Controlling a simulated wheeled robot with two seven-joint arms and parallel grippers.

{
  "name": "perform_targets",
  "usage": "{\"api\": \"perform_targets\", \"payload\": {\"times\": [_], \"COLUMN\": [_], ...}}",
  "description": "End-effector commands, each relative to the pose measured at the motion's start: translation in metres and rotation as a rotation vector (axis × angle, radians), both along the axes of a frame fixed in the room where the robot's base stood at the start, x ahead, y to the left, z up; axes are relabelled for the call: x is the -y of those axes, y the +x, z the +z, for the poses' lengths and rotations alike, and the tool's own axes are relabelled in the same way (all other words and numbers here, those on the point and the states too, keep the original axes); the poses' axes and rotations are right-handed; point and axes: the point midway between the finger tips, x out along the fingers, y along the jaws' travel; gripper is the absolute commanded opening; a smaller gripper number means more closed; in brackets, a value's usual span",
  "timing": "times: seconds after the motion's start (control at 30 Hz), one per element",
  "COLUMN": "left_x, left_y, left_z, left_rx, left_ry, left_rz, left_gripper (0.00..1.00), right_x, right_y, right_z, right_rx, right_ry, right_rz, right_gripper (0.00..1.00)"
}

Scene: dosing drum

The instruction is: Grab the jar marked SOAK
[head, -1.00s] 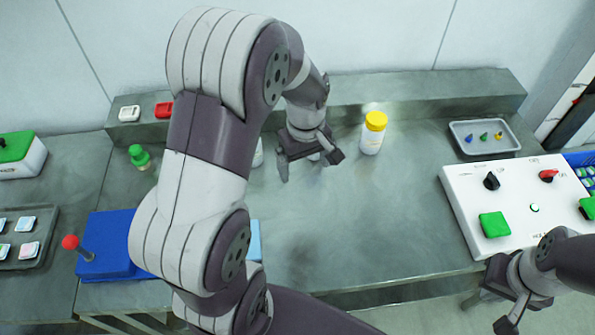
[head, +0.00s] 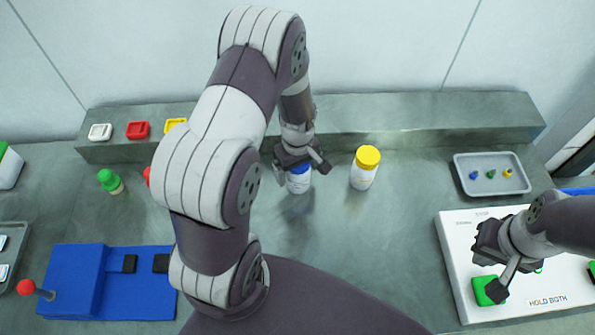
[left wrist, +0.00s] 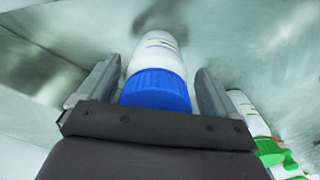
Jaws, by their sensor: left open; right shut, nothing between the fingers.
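A white jar with a blue lid (head: 299,182) stands on the bench under my left gripper (head: 303,165). In the left wrist view the blue-lidded jar (left wrist: 157,88) lies between the two open fingers (left wrist: 158,70), with a visible gap at the right finger. Its label is too small to read. A white jar with a yellow lid (head: 364,168) stands to the right, its label also unreadable. A white jar with a green lid (left wrist: 250,115) shows at the right of the left wrist view. My right gripper (head: 487,268) is shut and empty over the white control panel, by its green button.
The white control panel (head: 455,235) is at right, below a grey tray (head: 500,160) with small pegs. A raised ledge (head: 420,118) runs along the back. A blue fixture (head: 75,280) and a small green-topped bottle (head: 110,181) are at left. The bench centre is clear.

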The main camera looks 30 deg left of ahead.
Motion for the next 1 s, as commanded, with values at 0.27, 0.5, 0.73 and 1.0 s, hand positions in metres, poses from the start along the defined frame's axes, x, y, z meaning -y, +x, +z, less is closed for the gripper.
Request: {"api": "perform_targets", "payload": {"times": [0.27, 0.5, 0.73, 1.0], "left_x": [0.000, 0.000, 0.000, 0.000], "left_y": [0.000, 0.000, 0.000, 0.002], "left_z": [-0.008, -0.008, -0.007, 0.020], "left_rx": [0.001, 0.001, 0.001, 0.006], "left_ry": [0.000, 0.000, 0.000, 0.001], "left_rz": [0.000, 0.000, 0.000, 0.000], "left_gripper": [0.93, 0.36, 0.36, 0.36], "right_x": [0.000, 0.000, 0.000, 0.000], "right_y": [0.000, 0.000, 0.000, 0.000], "right_z": [0.000, 0.000, 0.000, -0.008], "right_rx": [0.000, 0.000, 0.000, 0.000], "right_ry": [0.000, 0.000, 0.000, 0.000], "right_rz": [0.000, 0.000, 0.000, 0.000], "right_gripper": [0.00, 0.00, 0.00, 0.00]}}
